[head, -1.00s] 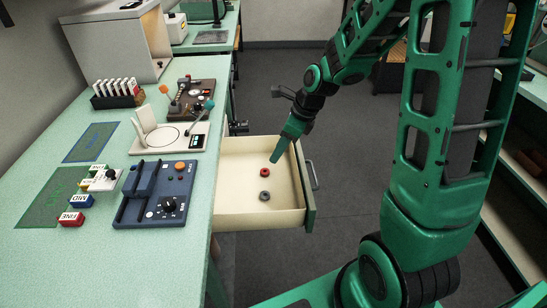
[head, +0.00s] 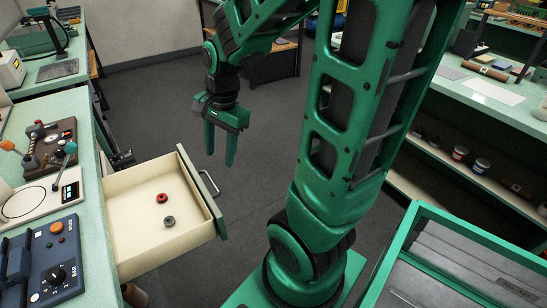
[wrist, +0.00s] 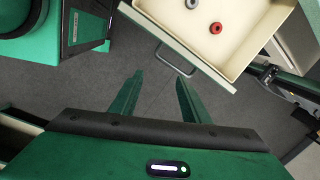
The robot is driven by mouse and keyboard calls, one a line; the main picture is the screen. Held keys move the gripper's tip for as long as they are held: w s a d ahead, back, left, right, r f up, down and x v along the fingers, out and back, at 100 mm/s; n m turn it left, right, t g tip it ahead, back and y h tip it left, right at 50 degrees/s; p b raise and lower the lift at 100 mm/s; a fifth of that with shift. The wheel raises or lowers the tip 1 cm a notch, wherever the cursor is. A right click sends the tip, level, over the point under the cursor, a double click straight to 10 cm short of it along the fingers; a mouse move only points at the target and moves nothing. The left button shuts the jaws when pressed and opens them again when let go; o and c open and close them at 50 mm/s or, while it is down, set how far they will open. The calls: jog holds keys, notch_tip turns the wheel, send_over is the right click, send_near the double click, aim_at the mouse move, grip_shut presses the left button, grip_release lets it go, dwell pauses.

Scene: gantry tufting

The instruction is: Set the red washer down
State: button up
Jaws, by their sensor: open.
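The red washer (head: 162,198) lies flat on the floor of the open drawer (head: 134,184). A grey washer (head: 169,221) lies just in front of it, apart from it. Both also show in the wrist view, the red washer (wrist: 215,28) to the right of the grey washer (wrist: 193,4). My gripper (head: 220,158) is open and empty, fingers pointing down, to the right of the drawer and beyond its handle, over the grey floor. In the wrist view my gripper (wrist: 158,88) shows two parted fingers with only floor between them.
The drawer's front panel and handle (head: 211,184) stick out from the green workbench. A dark blue device with a knob (head: 42,262) sits on the bench at left. Shelves with jars (head: 459,153) stand at right.

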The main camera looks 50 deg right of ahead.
jog(key=s+d+r+n, duration=0.1)
jog(key=s+d+n, duration=0.1)
jog(key=s+n, duration=0.3)
jog(key=s+d+r+n+g, duration=0.1)
jog(key=s+n, duration=0.4)
jog(key=s, duration=0.6)
jog(key=shift+d+r+g+h, duration=0.3)
jog(key=shift+d+r, duration=0.3)
jog(key=shift+r, duration=0.1)
